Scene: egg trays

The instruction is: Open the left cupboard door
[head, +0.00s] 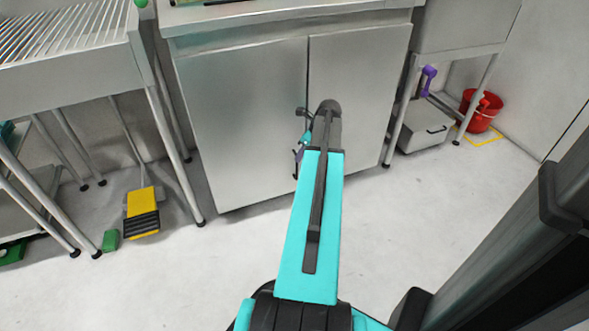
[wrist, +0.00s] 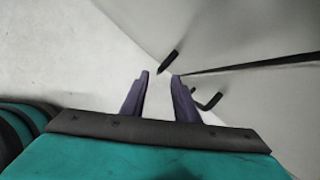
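The cupboard's left door (head: 240,125) and right door (head: 372,100) both look shut, with a dark seam between them. My gripper (head: 298,156) is low in front of the cupboard by this seam, partly hidden by my arm. In the wrist view my gripper (wrist: 160,77) is open, its two purple fingers apart with nothing between them. A dark handle (wrist: 169,61), apparently the left door's, lies just beyond the fingertips. A second dark handle (wrist: 208,101), apparently the right door's, lies across the seam beside the lower right finger. I cannot tell whether any finger touches a handle.
A metal rack table (head: 95,65) stands left of the cupboard, with a yellow and black pedal (head: 142,212) on the floor beside it. A grey box (head: 425,132) and a red bucket (head: 481,112) are at the right. The floor (head: 215,270) before the cupboard is clear.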

